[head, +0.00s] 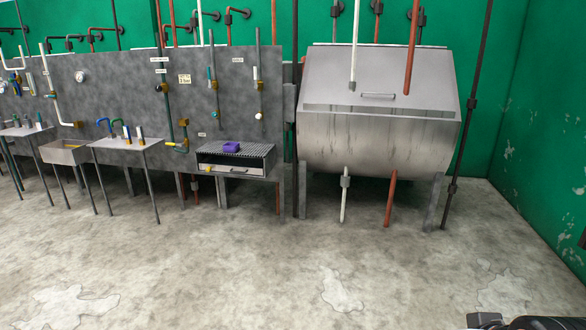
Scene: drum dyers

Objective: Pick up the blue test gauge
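I cannot make out for certain which thing is the blue test gauge. A small blue-purple block (231,147) lies on the slotted top of a metal shelf unit (236,169) against the grey panel. Small blue pieces also show on the grey table to its left: a curved blue piece (103,122) and a short upright blue piece (127,134). They are too small to identify. A round pale dial gauge (80,76) is on the panel at the left. No gripper fingers can be made out; only a dark part shows at the bottom right edge.
A large steel drum (378,136) stands on legs right of the panel (130,90). The grey table (125,145) and an open metal basin (66,152) stand at left. Thin legs and vertical pipes are obstacles. The concrete floor (250,260) in front is clear.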

